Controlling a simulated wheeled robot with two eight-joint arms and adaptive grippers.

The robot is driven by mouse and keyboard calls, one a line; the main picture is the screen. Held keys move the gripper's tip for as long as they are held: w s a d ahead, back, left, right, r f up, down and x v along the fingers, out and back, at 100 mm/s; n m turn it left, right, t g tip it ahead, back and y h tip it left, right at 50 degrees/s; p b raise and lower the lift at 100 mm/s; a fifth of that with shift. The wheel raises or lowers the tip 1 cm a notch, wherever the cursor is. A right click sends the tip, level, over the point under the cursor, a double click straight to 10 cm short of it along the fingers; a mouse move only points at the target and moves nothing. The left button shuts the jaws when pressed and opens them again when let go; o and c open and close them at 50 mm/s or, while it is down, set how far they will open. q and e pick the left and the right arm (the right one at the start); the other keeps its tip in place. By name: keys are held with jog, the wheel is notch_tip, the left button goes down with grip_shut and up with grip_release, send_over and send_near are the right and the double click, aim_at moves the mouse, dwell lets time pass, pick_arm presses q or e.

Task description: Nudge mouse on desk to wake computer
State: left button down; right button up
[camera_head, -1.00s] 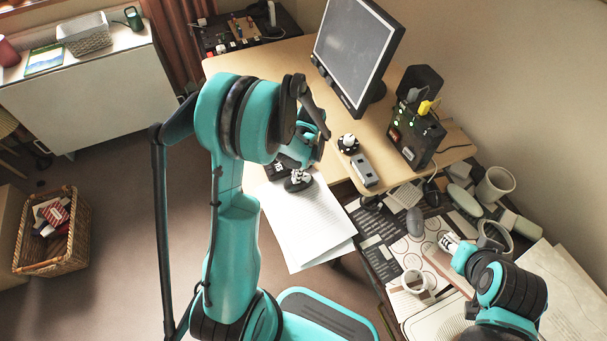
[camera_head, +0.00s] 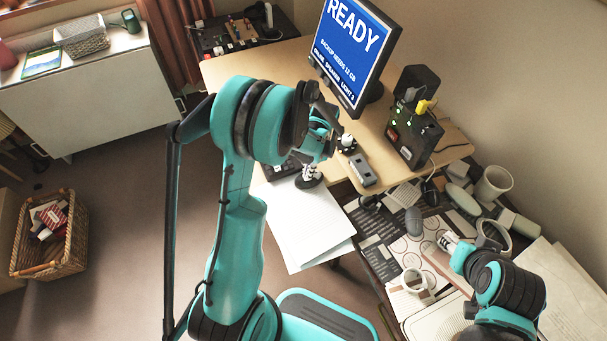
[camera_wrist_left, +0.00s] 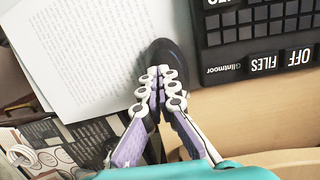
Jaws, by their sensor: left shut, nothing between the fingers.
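The dark mouse (camera_head: 309,181) is on the desk (camera_head: 262,72) at the edge of the printed papers, mostly hidden under my left gripper (camera_head: 311,174). In the left wrist view the rounded dark mouse (camera_wrist_left: 165,50) shows just past the fingertips. My left gripper (camera_wrist_left: 161,82) is shut and empty, its fingertips at the mouse and seemingly touching it. The monitor (camera_head: 352,48) is lit blue with "READY" in large letters. My right gripper (camera_head: 448,240) is low at the right over the cluttered lower surface; its opening is too small to tell.
A black key panel (camera_wrist_left: 262,30) marked "FILES" and "OFF" lies beside the mouse. White papers (camera_head: 305,228) overhang the desk's front. A grey box (camera_head: 362,170) and a black unit with green lights (camera_head: 413,134) stand to the right.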

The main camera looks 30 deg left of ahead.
aim_at(314, 176)
pick_arm(q)
jog(key=shift+w+d+f, duration=0.1)
jog(key=shift+w+r+p, duration=0.2)
jog(key=shift+r+p, duration=0.3)
jog(key=shift+r, duration=0.15)
notch_tip(314, 176, up, 11)
jog(key=w+d, duration=0.1)
jog(key=s+d+r+n+t, duration=0.2)
jog(key=s+r+n+t, duration=0.2)
jog(key=s, duration=0.4)
jog(key=s+d+r+n+t+h, duration=0.1)
jog(key=s+d+r+n+t, duration=0.2)
jog(key=s, duration=0.5)
jog(key=shift+d+r+n+t, duration=0.3)
jog(key=shift+r+n+t, duration=0.25)
jog(key=shift+t, duration=0.35)
